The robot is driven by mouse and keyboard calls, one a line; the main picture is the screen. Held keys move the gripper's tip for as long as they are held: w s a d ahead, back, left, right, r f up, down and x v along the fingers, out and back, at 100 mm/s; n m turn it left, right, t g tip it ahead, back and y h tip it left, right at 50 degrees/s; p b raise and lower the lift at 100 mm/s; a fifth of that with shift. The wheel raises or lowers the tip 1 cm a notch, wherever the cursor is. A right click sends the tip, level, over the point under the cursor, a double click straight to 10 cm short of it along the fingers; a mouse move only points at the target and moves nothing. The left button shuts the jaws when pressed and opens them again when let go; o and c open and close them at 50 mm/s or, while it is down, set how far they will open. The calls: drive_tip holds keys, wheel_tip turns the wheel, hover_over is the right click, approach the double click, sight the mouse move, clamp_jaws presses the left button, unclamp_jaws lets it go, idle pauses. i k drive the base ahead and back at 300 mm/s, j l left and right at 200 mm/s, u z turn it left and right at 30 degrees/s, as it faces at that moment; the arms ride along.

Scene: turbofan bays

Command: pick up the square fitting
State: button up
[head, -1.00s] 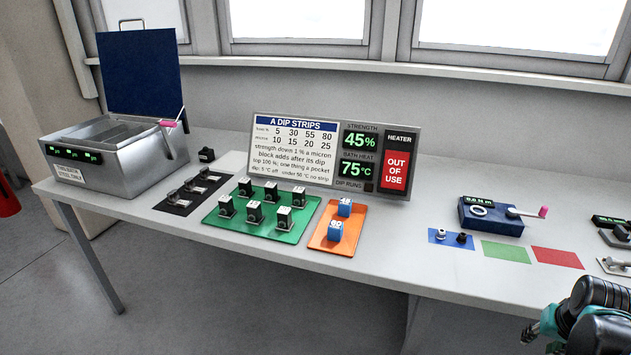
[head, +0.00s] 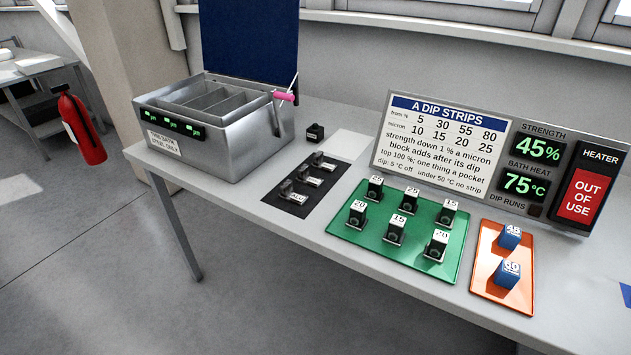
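No single thing in the head view is marked as the square fitting, and I cannot tell which one it is. Several small metal fittings (head: 308,177) lie on a black mat (head: 285,203) in front of the bath. A small dark square block (head: 315,133) stands alone behind that mat. Several black fittings with numbered white tops (head: 395,230) stand upright on a green tray (head: 345,233). My gripper is out of view.
The steel bath (head: 228,150) stands open at the table's left end, its blue lid (head: 250,45) raised and compartments showing. An orange tray (head: 487,282) holds two blue numbered blocks (head: 507,273). A sign panel (head: 435,145) stands behind. A red extinguisher (head: 80,128) is at far left.

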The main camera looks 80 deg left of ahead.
sight(394, 235)
drive_tip(key=k+j, duration=0.25)
drive_tip(key=j, duration=0.2)
drive_tip(key=k+j, duration=0.2)
drive_tip(key=j, duration=0.2)
drive_tip(key=k+j, duration=0.25)
drive_tip(key=j, duration=0.2)
drive_tip(key=k+j, duration=0.2)
drive_tip(key=j, duration=0.2)
drive_tip(key=k+j, duration=0.25)
drive_tip(key=j, duration=0.2)
drive_tip(key=k+j, duration=0.2)
drive_tip(key=j, duration=0.25)
drive_tip(key=k+j, duration=0.25)
drive_tip(key=j, duration=0.15)
drive_tip(key=k+j, duration=0.25)
drive_tip(key=j, duration=0.2)
drive_tip(key=i+j+z, duration=0.2)
drive_tip(key=k+l, duration=0.1)
